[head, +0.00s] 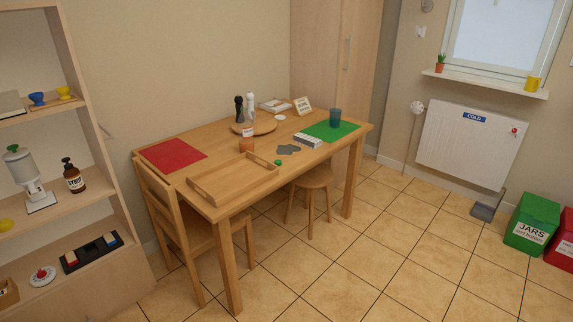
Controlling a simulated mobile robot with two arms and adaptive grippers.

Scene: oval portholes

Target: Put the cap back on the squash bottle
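A small orange bottle (246,145) with a pale upper part stands on the wooden table, behind the wooden tray; it looks like the squash bottle, but its label is too small to read and I cannot tell how its top looks. The two are apart. Neither of my grippers is in view.
The table (215,208) also holds a wooden tray (233,182), red mat (172,155), green mat (335,130) with blue cup (335,118), white box (307,140) and two mills (250,107). A chair (178,222) and stool (313,177) stand close.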

